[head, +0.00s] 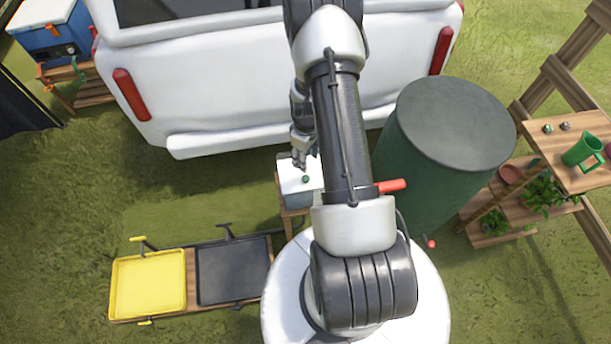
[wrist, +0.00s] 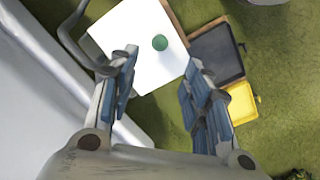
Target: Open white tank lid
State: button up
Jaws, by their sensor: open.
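The white tank (head: 299,196) stands on a small wooden stand behind my arm, in front of the white vehicle. Its flat white lid (wrist: 130,32) has a round green knob (wrist: 160,43), which also shows in the head view (head: 306,179). The lid looks shut, and my arm hides part of the tank's right side in the head view. My gripper (wrist: 162,58) is open and empty, with the knob showing between and just beyond its fingertips in the wrist view. In the head view, my gripper (head: 300,160) is over the lid's far part. I see no contact with the knob.
A white vehicle (head: 220,80) stands close behind the tank. A large green barrel (head: 440,170) is to the right, near wooden shelves (head: 580,165) with pots and plants. A black tray (head: 232,272) and yellow tray (head: 148,284) lie at front left. Grass is open farther left.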

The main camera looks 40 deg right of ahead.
aim_at(306, 177)
notch_tip(306, 177, down, 12)
jog(key=b, duration=0.2)
jog(key=shift+b, duration=0.4)
grip_shut()
dwell(0.3)
